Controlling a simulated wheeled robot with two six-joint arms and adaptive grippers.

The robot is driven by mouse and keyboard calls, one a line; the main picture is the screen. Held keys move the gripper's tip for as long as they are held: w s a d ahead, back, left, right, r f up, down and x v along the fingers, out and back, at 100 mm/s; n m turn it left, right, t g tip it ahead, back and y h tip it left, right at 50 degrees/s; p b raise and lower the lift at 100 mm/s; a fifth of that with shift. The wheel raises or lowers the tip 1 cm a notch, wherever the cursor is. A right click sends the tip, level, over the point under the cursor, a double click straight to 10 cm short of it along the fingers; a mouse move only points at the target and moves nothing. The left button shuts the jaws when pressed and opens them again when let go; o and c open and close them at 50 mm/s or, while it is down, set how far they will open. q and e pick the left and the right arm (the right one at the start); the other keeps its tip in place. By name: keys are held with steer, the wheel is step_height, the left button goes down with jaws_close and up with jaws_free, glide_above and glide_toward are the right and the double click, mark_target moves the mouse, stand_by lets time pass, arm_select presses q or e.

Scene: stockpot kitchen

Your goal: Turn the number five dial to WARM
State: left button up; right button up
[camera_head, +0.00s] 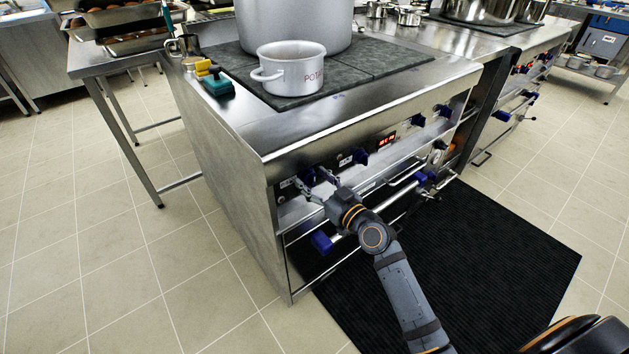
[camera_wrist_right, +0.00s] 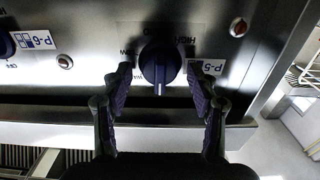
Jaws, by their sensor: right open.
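The number five dial (camera_wrist_right: 160,62) is a dark blue knob on the steel front panel, beside a P-5 label (camera_wrist_right: 208,67) in the right wrist view. Its grip bar points down in that view. HIGH is printed near its upper right; smaller lettering to its left is hard to read. My right gripper (camera_wrist_right: 160,80) is open, with one finger on each side of the dial; I cannot tell whether they touch it. In the head view my right gripper (camera_head: 317,187) is at the left end of the stove front, partly covering the dial (camera_head: 307,176). My left gripper is not in view.
A P-6 dial (camera_wrist_right: 6,44) sits at the wrist view's left edge. Below the panel run a steel ledge (camera_wrist_right: 50,133) and oven handles, including a blue-ended one (camera_head: 321,242). A pot (camera_head: 291,75) stands on the cooktop. A black mat (camera_head: 490,255) covers the floor.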

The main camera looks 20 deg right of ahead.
steer(key=c, duration=1.1)
steer(key=shift+c, duration=0.3)
